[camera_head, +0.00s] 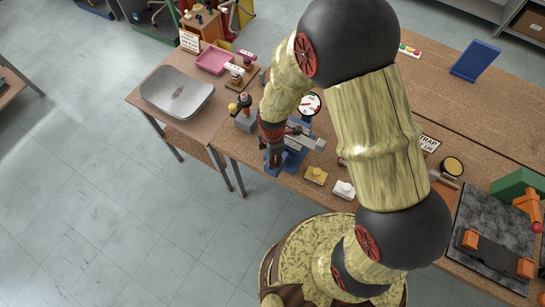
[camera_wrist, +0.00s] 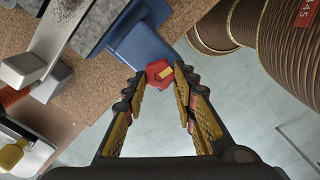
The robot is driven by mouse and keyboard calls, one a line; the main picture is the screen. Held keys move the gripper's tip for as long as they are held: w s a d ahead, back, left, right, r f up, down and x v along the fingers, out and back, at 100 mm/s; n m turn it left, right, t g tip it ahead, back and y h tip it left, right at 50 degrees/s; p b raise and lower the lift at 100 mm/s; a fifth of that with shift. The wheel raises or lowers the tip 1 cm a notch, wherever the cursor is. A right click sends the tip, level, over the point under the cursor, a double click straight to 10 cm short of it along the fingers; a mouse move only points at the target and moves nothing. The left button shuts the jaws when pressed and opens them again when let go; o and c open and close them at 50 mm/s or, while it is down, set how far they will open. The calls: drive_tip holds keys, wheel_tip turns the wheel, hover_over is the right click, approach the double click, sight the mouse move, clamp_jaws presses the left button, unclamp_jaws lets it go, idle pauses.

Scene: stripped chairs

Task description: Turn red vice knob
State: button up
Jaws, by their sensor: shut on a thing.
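The red vice knob (camera_wrist: 157,68) is a small faceted red piece with a yellow mark, at the end of the blue vice (camera_wrist: 135,42) in the wrist view. My gripper (camera_wrist: 161,78) has its fingertips on either side of the knob and is shut on it. In the head view, my gripper (camera_head: 274,162) reaches down at the table's front edge, beside the blue vice (camera_head: 291,163) with its grey jaws. The knob is hidden behind my gripper there.
A yellow button block (camera_head: 316,175) and a white one (camera_head: 343,189) sit right of the vice. A round gauge (camera_head: 309,103) stands behind it. A metal tray (camera_head: 176,95) and a pink tray (camera_head: 213,62) lie to the left. Open floor lies in front of the table.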

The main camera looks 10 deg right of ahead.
drive_tip(key=shift+m, duration=0.4)
drive_tip(key=m+b, duration=0.1)
drive_tip(key=m, duration=0.2)
drive_tip(key=shift+w, duration=0.1)
drive_tip(key=m, duration=0.3)
drive_tip(key=shift+w+m+b, duration=0.1)
drive_tip(key=shift+m+b, duration=0.2)
drive_tip(key=shift+b, duration=0.05)
drive_tip(key=m, duration=0.4)
drive_tip(key=shift+d+m+b, duration=0.1)
drive_tip(key=shift+m+b, duration=0.2)
drive_tip(key=m, duration=0.3)
drive_tip(key=shift+w+d+m, duration=0.1)
drive_tip(key=shift+m, duration=0.2)
drive_tip(key=m+b, duration=0.1)
drive_tip(key=m, duration=0.6)
drive_tip(key=shift+d, duration=0.15)
drive_tip(key=m, duration=0.3)
drive_tip(key=shift+m+b, duration=0.3)
drive_tip(key=shift+m, duration=0.1)
drive_tip(key=shift+s+d+m, duration=0.1)
drive_tip(key=shift+s+m, duration=0.1)
drive_tip(key=shift+m, duration=1.4)
drive_tip(key=shift+f, duration=0.1)
